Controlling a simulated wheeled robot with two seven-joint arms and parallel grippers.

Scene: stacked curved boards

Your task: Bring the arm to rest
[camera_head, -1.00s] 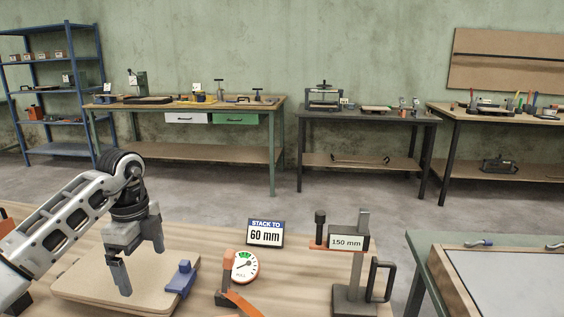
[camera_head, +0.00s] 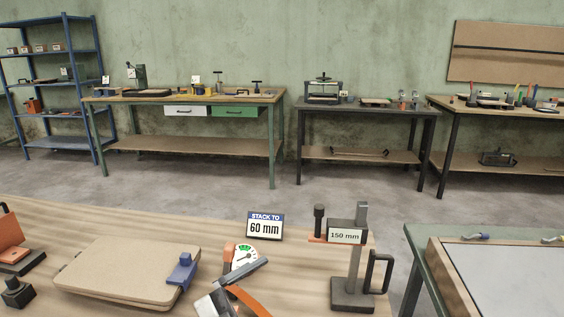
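The stacked curved boards (camera_head: 125,278) lie flat on the wooden bench at the lower left, uncovered. A blue clamp-like piece (camera_head: 183,270) sits at their right edge. A small sign reading "STACK TO 60 mm" (camera_head: 265,226) stands behind them to the right. A round dial gauge (camera_head: 244,257) stands on the bench, partly hidden by a grey bar (camera_head: 247,271).
A dark post stand labelled 150 mm (camera_head: 346,236) stands to the right. An orange and black tool (camera_head: 10,250) is at the far left. A green-edged table with a pale panel (camera_head: 510,280) is at lower right. Workbenches and a blue shelf (camera_head: 52,90) line the wall.

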